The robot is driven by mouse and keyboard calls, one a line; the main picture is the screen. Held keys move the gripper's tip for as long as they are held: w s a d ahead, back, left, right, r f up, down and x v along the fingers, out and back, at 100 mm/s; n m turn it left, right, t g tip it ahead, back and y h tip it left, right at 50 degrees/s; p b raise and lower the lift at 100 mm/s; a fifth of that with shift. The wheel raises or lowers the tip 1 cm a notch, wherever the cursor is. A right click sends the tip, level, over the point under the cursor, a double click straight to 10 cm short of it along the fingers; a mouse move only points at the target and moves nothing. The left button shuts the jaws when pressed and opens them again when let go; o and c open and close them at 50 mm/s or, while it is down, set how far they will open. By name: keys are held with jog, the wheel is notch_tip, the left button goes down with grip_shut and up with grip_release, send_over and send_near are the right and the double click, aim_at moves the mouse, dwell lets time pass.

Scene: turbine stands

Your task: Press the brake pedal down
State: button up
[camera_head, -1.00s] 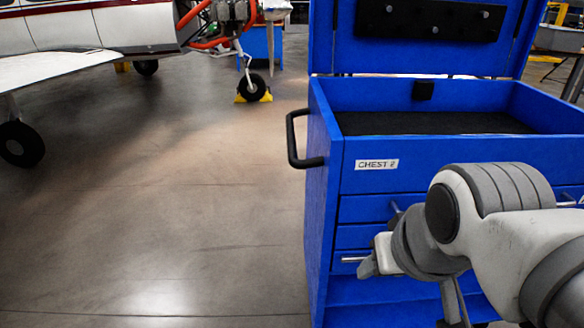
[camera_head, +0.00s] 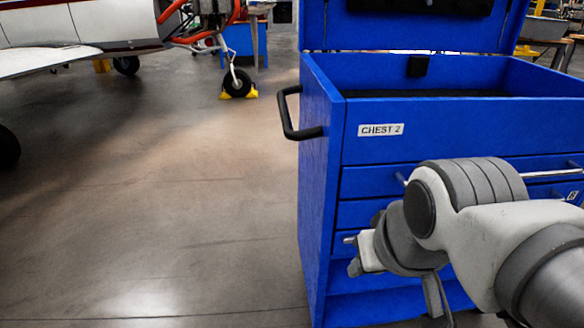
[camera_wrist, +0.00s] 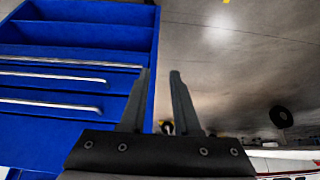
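I cannot make out a brake pedal in either view. The blue tool chest (camera_head: 450,135) labelled CHEST 2 stands close on the right of the head view, its lid raised; its foot is cut off at the lower edge. The chest (camera_wrist: 60,55) also fills the upper left of the wrist view, with long silver drawer handles. My gripper (camera_wrist: 161,75) shows two dark fingers apart with nothing between them, near the chest's side edge in the picture. In the head view my arm covers part of the chest's drawers.
A black side handle (camera_head: 287,112) juts from the chest's left side. A white aircraft (camera_head: 85,25) stands at the back left, its nose wheel (camera_head: 237,82) between yellow chocks. The concrete floor (camera_head: 160,200) left of the chest is clear.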

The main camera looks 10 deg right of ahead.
jog(key=shift+w, duration=0.35)
jog(key=shift+c, duration=1.2)
jog(key=shift+g, duration=0.3)
jog(key=w, duration=0.2)
jog(key=w+f, duration=0.1)
jog(key=w, duration=0.1)
jog(key=w+d, duration=0.1)
jog(key=shift+w+d+f+p, duration=0.1)
jog(key=shift+w+f+p, duration=0.05)
jog(key=shift+w+p, duration=0.2)
grip_shut()
jog(key=w+d+f+g+p, duration=0.1)
jog(key=w+d+f, duration=0.2)
jog(key=w+f, duration=0.5)
jog(key=w+d+f+g+p, duration=0.1)
jog(key=w+d+f, duration=0.1)
jog(key=w+f, duration=0.65)
jog(key=s+d+f, duration=0.1)
jog(key=s+f, duration=0.1)
jog(key=f, duration=1.5)
jog(key=s+d+f+g+p, duration=0.1)
jog(key=s+d+f, duration=0.1)
jog(key=f, duration=1.4)
jog(key=shift+f+g, duration=0.3)
jog(key=shift+f, duration=0.05)
jog(key=shift+d, duration=0.1)
